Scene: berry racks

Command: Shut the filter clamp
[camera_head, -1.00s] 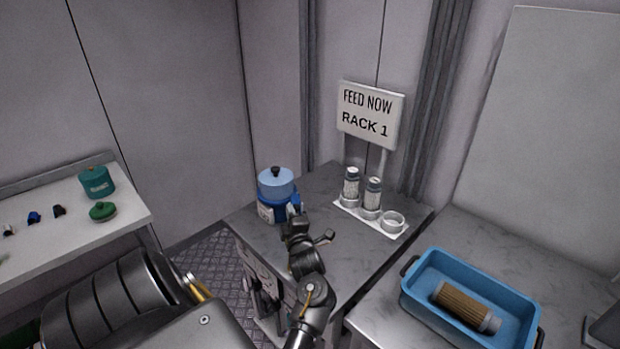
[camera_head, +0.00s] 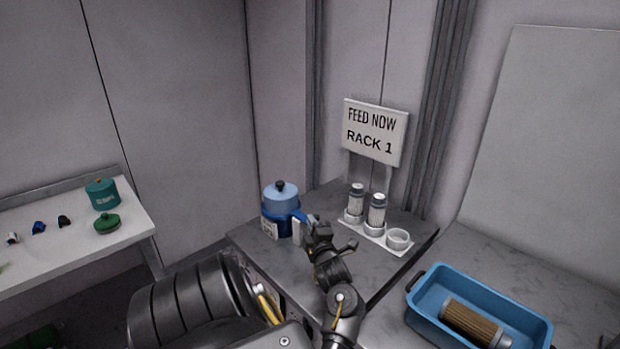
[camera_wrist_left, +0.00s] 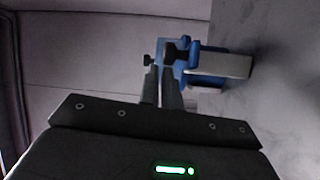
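A blue filter housing (camera_head: 281,223) with a light blue lid (camera_head: 279,198) and black top knob stands at the back left of the grey bench. A blue part (camera_head: 300,215), perhaps the clamp lever, juts from its right side toward my left gripper (camera_head: 312,222). In the left wrist view, a blue clamp part (camera_wrist_left: 192,60) with a dark knob lies just beyond the tips of my left gripper (camera_wrist_left: 161,75). The fingers are close together with a narrow gap. I cannot tell whether they touch or hold the blue part. My right gripper is not in view.
A white holder (camera_head: 376,234) with two capped bottles and an empty cup stands right of my gripper, before a "FEED NOW RACK 1" sign (camera_head: 374,132). A blue tray (camera_head: 425,323) holds a filter cartridge (camera_head: 472,322). A white side table (camera_head: 60,235) stands at left.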

